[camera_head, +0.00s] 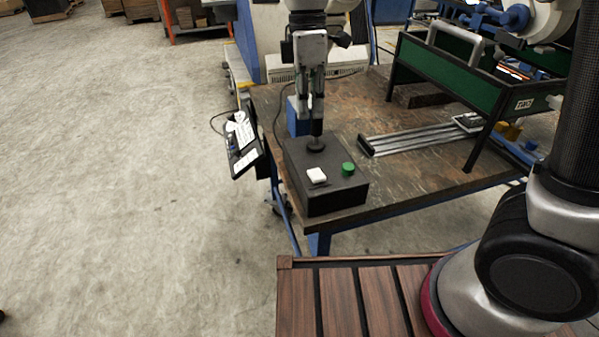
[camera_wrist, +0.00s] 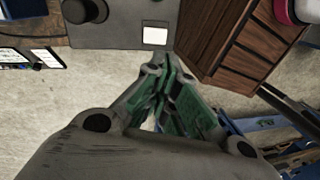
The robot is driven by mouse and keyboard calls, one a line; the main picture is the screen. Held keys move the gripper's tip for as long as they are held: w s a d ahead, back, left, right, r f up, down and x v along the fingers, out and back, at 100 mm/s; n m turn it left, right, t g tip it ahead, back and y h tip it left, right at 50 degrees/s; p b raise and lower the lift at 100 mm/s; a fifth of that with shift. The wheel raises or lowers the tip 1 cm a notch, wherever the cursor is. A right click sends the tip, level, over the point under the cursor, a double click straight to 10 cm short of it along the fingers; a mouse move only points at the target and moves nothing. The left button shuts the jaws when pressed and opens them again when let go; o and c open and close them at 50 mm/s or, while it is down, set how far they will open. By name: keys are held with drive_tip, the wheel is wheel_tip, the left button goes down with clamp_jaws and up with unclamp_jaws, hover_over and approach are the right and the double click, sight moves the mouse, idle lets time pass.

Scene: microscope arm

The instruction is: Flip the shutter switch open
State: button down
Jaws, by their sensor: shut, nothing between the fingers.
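A dark control box (camera_head: 322,203) sits at the front left of the workbench. On its top are a white square switch (camera_head: 316,175), a green round button (camera_head: 348,168) and a black round knob (camera_head: 316,145). My gripper (camera_head: 316,128) points down and is shut and empty. In the head view its fingertips overlap the knob area, behind the white switch. In the wrist view my fingertips (camera_wrist: 166,66) show just below the white switch (camera_wrist: 155,36), with a gap. The knob (camera_wrist: 85,11) lies to the left there. The green button is not visible there. I cannot tell the switch's position.
The workbench (camera_head: 415,175) carries silver rails (camera_head: 415,138) and a green-sided rack (camera_head: 450,75) to the right. A tablet-like panel (camera_head: 243,150) hangs at the bench's left edge. My wooden-slatted base is in front. The floor (camera_head: 120,180) at left is clear.

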drive_tip(key=n, duration=0.2)
approach(313, 179)
drive_tip(key=f, duration=0.4)
drive_tip(key=s+f, duration=0.1)
drive_tip(key=f, duration=0.2)
drive_tip(key=shift+d, duration=0.2)
